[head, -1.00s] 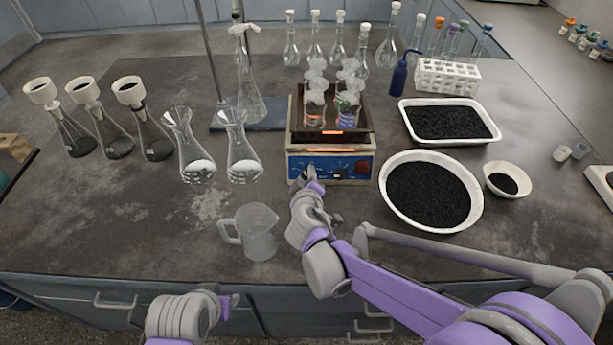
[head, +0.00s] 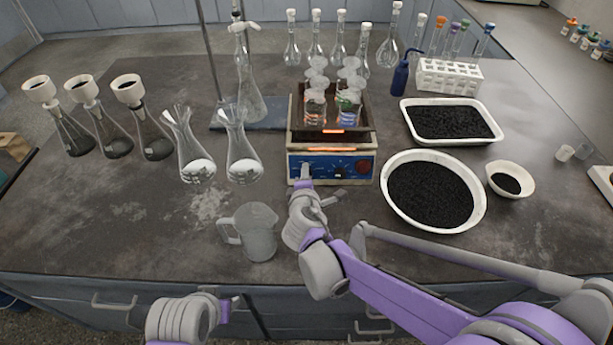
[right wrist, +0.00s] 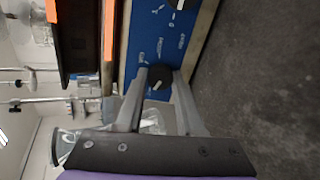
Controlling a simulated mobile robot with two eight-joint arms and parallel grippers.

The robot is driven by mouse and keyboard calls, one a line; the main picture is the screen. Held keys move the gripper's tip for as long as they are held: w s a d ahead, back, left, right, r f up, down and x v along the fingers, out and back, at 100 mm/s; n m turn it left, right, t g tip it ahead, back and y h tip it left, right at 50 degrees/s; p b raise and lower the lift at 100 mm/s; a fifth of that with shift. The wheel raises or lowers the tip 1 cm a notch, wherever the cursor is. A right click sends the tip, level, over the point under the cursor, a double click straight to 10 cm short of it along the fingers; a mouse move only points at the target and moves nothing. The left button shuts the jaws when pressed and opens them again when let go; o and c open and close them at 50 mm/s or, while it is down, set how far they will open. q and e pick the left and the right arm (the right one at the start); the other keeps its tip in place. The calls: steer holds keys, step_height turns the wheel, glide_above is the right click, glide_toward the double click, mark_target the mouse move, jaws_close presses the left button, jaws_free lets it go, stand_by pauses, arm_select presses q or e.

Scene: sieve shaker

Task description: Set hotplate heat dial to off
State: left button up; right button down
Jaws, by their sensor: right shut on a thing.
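The hotplate (head: 330,178) stands mid-table with a blue front panel and glowing orange strips. In the right wrist view, the two fingers of my right gripper (right wrist: 158,92) are around a black dial (right wrist: 158,76) on the blue panel (right wrist: 150,35). A white pointer mark shows on the dial; the panel lettering is too small to read. In the head view my right gripper (head: 316,184) hides the held dial. My left gripper (head: 228,302) is near the table's front edge, apart from everything.
Several beakers (head: 315,108) stand on the hotplate. A glass jug (head: 258,232) stands left of my right gripper, and two flasks (head: 243,160) stand behind it. A white bowl of black granules (head: 384,200) is close on the right. The front left tabletop is clear.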

steer(key=shift+n, duration=0.5)
steer(key=c, duration=0.5)
jaws_free()
steer(key=shift+s, duration=0.1)
steer(key=p+v, duration=0.1)
steer(key=v, duration=0.9)
steer(key=shift+s+r, duration=0.1)
steer(key=shift+s, duration=0.25)
